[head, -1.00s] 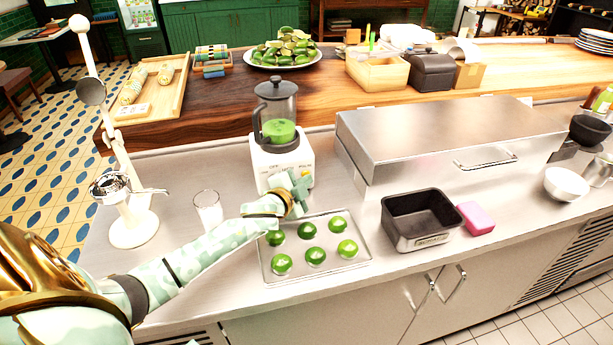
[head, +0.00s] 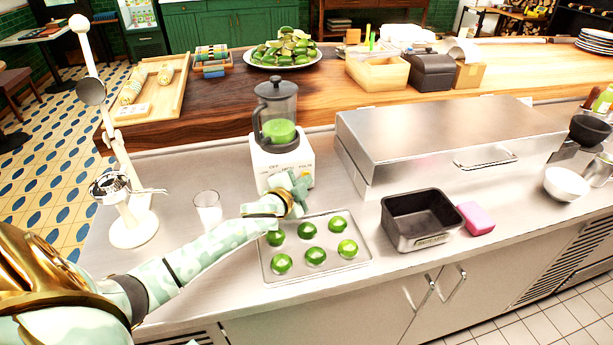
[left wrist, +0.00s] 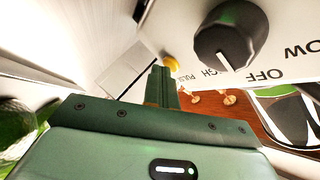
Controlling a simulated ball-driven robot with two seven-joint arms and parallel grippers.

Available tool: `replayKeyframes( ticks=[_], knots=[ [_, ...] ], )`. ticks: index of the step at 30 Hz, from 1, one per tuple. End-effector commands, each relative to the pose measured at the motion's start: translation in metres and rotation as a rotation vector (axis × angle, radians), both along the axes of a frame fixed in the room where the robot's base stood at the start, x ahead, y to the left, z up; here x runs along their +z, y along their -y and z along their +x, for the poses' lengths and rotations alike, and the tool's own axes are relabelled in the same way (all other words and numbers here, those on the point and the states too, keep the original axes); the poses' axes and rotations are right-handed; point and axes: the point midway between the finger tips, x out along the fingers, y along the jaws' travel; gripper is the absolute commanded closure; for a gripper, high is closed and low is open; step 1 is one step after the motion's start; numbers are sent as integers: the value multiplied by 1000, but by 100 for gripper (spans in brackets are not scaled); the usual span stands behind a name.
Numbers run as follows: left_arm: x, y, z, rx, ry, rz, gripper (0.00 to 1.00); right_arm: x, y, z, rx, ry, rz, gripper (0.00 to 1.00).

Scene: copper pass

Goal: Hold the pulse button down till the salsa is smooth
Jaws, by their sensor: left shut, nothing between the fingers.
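The blender (head: 281,163) stands upright on the steel counter, with a white base and a dark-lidded clear jug (head: 276,104). Green salsa (head: 279,131) fills the lower part of the jug; its smoothness is too small to tell. My left gripper (head: 298,183) is shut and empty at the front of the base. In the left wrist view its fingers (left wrist: 160,72) point at the panel, with the tips right beside the yellow pulse button (left wrist: 172,62). I cannot tell whether they touch it. The black dial (left wrist: 224,38) is to the right of the button. My right gripper is out of view.
A glass (head: 208,208) and a white citrus press (head: 132,225) stand to the left. A black pan (head: 415,238), a pink sponge (head: 475,218) and a steel box (head: 420,145) are to the right.

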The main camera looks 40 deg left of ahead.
Motion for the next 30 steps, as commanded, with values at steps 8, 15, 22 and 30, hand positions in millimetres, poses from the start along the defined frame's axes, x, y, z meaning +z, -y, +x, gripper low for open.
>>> replayKeyframes(
  ticks=[8, 15, 22, 30],
  knots=[
    [0, -1, 0, 1, 0, 1, 100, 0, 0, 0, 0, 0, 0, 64],
    [0, -1, 0, 1, 0, 0, 100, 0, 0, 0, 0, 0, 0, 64],
    [1, 1, -1, 1, 1, 0, 100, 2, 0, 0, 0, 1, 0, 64],
    [1, 12, -10, 0, 0, -1, 100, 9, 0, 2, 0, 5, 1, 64]
  ],
)
